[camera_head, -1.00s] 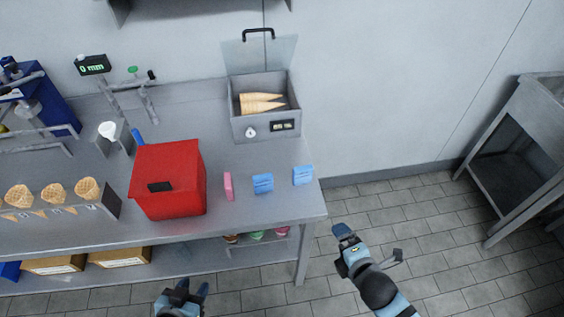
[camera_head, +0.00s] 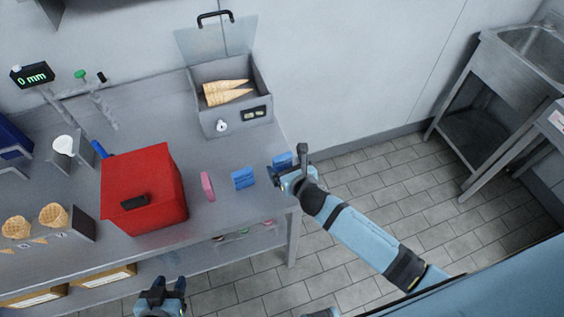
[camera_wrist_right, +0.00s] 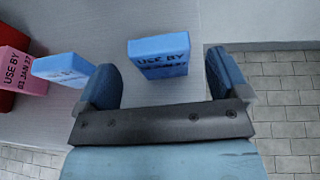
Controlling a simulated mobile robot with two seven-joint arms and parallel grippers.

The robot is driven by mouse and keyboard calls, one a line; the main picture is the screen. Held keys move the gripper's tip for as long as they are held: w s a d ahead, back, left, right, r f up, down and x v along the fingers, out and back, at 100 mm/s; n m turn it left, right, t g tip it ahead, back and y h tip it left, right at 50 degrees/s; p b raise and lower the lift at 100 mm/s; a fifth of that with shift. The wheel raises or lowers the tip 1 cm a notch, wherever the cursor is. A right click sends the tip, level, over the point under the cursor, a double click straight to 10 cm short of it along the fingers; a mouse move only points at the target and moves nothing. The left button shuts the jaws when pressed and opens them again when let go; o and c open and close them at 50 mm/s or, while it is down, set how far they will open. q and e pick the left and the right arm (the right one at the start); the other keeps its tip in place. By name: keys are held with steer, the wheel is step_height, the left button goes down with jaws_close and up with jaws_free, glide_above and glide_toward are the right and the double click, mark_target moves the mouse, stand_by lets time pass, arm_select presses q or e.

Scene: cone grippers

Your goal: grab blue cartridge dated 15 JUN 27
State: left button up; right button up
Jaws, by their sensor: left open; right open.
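Two blue cartridges stand near the counter's right end. The right one (camera_head: 282,159) is partly hidden by my right gripper (camera_head: 284,172). In the right wrist view, this right cartridge (camera_wrist_right: 158,50) stands just ahead, between the lines of the open, empty fingers. Its label reads "USE BY", with a date I cannot read surely. The left blue cartridge (camera_head: 243,179) stands beside it; in the wrist view it (camera_wrist_right: 65,70) is left of the fingers, its print too blurred to read. My left gripper (camera_head: 163,288) is open and empty, below the counter's front edge.
A pink cartridge (camera_head: 208,186) stands further left; its label (camera_wrist_right: 18,70) seems to read 03 JAN 27. A red box (camera_head: 143,190) is left of it. A metal bin (camera_head: 233,110) with cones stands behind.

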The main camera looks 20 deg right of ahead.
mark_target(284, 163)
steer(key=x, duration=0.6)
steer(key=shift+s+f+p, duration=0.1)
steer(key=shift+f+p, duration=0.05)
steer(key=shift+p, duration=0.15)
steer(key=c, duration=1)
